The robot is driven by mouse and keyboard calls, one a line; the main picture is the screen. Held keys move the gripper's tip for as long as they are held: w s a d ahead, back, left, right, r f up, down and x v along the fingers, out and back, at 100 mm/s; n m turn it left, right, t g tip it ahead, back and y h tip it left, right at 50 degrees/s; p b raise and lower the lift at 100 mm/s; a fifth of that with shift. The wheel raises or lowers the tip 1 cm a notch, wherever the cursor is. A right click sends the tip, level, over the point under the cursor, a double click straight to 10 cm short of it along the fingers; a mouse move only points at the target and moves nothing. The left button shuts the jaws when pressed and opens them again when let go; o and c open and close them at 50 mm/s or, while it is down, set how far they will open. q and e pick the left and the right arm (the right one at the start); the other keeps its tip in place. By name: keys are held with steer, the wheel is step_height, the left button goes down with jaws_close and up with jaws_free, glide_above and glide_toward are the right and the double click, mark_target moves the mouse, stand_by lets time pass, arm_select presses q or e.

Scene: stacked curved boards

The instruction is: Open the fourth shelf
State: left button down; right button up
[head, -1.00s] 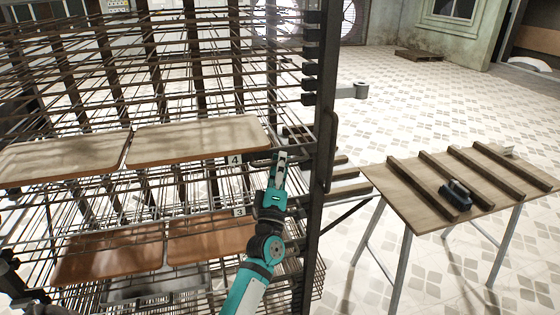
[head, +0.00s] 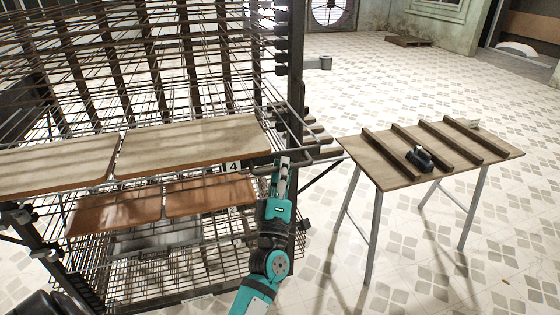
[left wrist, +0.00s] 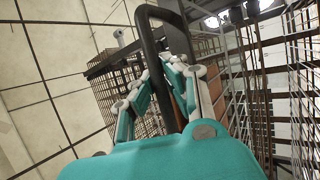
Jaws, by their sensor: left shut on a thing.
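The fourth shelf (head: 262,151) is a wire rack level with a "4" tag (head: 232,167) on its front edge and two tan curved boards (head: 190,146) on top. It stands out toward me from the frame, over a lower shelf with brown boards (head: 210,194). In the left wrist view the dark looped handle (left wrist: 150,14) passes between the fingers (left wrist: 165,85).
A tall rack (head: 180,60) with many wire shelves fills the left. A wooden table (head: 400,178) with slats and a dark tool (head: 420,158) stands to the right. Tiled floor (head: 460,80) lies clear beyond it.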

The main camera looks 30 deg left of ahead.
arm_select(q)
steer(key=shift+s+d, duration=0.65)
steer(key=shift+d, duration=0.15)
steer(key=c, duration=1.3)
jaws_free()
steer(key=shift+c, duration=0.2)
steer(key=v, duration=1.2)
